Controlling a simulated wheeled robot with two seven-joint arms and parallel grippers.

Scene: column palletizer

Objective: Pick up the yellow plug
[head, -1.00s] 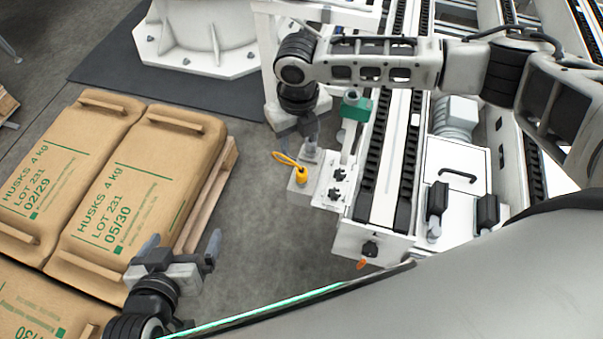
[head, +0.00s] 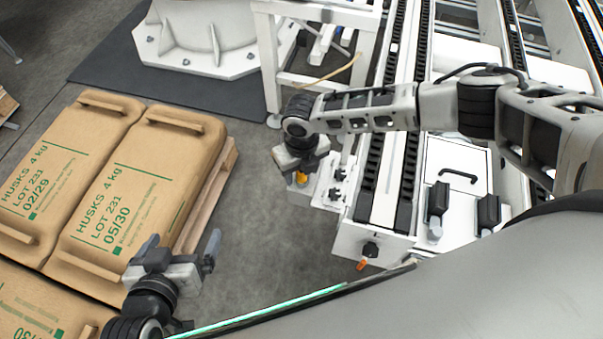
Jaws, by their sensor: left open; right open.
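The yellow plug (head: 302,179) sits at the left end of a white bracket on the near left corner of the conveyor. Only its lower part shows; the rest is hidden behind my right gripper. My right gripper (head: 299,168) is open and points down right over the plug. I cannot tell whether its fingers touch the plug or stand around it. My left gripper (head: 180,250) is open and empty, low on the left, in front of the sacks.
Brown sacks (head: 140,190) lie on a wooden pallet (head: 212,190) at left. The conveyor's white end (head: 345,240) carries a black knob and an orange piece (head: 362,265). A white frame (head: 268,60) stands behind. Grey floor between pallet and conveyor is clear.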

